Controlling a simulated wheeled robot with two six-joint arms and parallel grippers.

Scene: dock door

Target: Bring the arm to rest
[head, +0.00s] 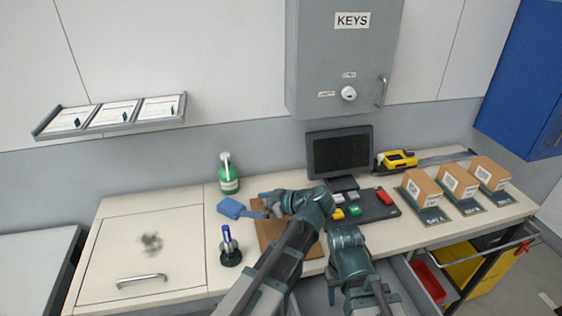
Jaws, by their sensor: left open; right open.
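My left arm reaches up from the bottom middle over the counter (180,255). Its gripper (268,204) is open at the back left edge of a brown board (268,230), just right of a blue cloth or sponge (231,208). I cannot tell whether it touches either one. My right arm is bent low at the counter's front edge. Its gripper (331,291) hangs by the open drawer and is small and partly hidden, with fingers hard to make out. I see nothing held in either gripper.
A monitor (340,153), yellow tool (397,160) and several boxes (458,181) are on the right. A grey key cabinet (338,60) hangs above. The left hatch top is mostly clear.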

